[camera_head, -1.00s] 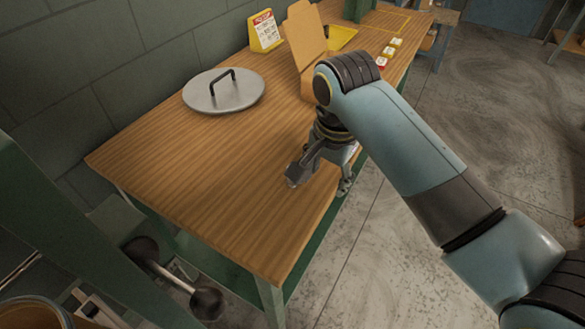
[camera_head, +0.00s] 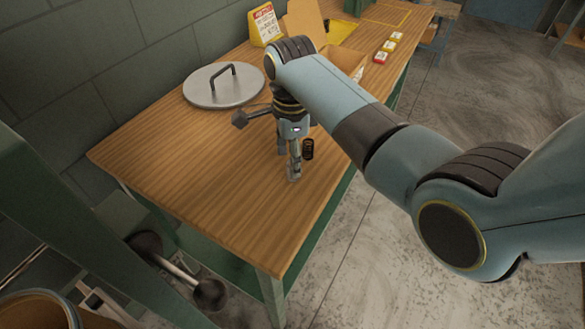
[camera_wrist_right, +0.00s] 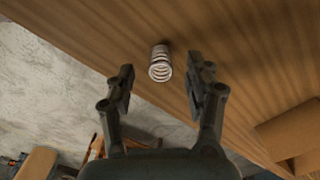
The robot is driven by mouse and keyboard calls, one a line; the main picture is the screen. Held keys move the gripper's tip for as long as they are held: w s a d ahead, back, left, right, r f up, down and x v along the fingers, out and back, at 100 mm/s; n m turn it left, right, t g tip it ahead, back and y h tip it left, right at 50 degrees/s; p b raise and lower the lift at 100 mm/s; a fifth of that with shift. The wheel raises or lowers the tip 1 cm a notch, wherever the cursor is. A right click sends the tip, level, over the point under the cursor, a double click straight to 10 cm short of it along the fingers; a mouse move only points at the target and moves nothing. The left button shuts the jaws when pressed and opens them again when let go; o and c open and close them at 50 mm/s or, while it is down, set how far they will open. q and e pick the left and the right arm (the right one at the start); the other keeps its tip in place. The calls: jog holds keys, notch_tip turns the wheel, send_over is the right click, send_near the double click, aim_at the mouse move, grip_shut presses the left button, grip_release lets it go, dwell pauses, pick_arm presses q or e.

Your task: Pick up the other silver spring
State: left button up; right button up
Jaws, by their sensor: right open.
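A silver spring (camera_wrist_right: 160,63) stands on the wooden table in the right wrist view, ahead of and between the two fingers, with bare space on both sides. It appears in the head view as a small silver piece (camera_head: 294,172), partly overlapped by a finger. My right gripper (camera_head: 289,153) points down over the table near its front edge. Its two fingers (camera_wrist_right: 162,88) are open and empty. A dark coil (camera_head: 307,149) shows just right of the gripper in the head view. My left gripper is out of view.
A round metal lid (camera_head: 205,96) with a handle lies toward the wall. An open cardboard box (camera_head: 345,62), a yellow calendar stand (camera_head: 264,25) and small red, yellow and white blocks (camera_head: 385,50) are farther back. The table's near end is clear.

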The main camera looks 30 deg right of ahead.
notch_tip(320, 180, down, 4)
jog(key=shift+d+r, duration=0.1)
jog(key=shift+d, duration=0.05)
grip_shut()
dwell(0.3)
